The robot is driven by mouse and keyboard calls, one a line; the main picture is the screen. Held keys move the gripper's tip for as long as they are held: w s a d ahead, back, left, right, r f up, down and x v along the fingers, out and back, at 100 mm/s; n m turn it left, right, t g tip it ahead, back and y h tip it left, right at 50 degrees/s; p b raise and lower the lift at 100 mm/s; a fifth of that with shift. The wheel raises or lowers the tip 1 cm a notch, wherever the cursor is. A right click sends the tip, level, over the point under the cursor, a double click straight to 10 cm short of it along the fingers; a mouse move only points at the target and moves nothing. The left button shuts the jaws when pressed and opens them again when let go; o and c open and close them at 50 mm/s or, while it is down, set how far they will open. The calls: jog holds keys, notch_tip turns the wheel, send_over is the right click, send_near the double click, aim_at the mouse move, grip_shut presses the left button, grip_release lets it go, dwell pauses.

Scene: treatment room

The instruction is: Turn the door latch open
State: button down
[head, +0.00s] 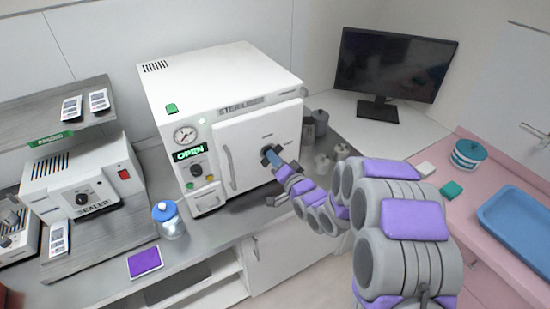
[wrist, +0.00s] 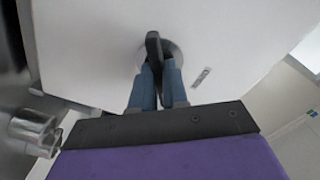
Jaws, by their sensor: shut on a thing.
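The white sterilizer (head: 225,110) stands on the counter in the head view, its front door (head: 243,160) in its frame. Its display reads OPEN in green. The dark door latch (wrist: 153,46) shows in the wrist view on a round grey base, its handle close to upright in the picture. My gripper (wrist: 160,84) has its two blue fingers shut on the latch, one on each side. In the head view my gripper (head: 271,158) reaches the door's right part, and the fingers and arm partly hide the latch.
A jar with a blue lid (head: 168,218) and a purple pad (head: 145,262) are on the counter left of the sterilizer. Several metal containers (head: 325,162) stand to its right. A monitor (head: 392,66) is behind, and a blue tray (head: 515,220) lies on the pink counter.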

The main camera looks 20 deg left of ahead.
jog(key=n, duration=0.7)
jog(key=n+b, duration=0.1)
jog(key=n, duration=0.2)
jog(key=shift+s+f+n, duration=0.1)
jog(key=shift+f+n, duration=0.2)
jog(key=shift+f, duration=0.05)
dwell(0.4)
jog(key=c, duration=1.4)
grip_release()
jog(key=shift+o, duration=1.3)
jog(key=shift+a+r, duration=0.1)
jog(key=shift+r, duration=0.1)
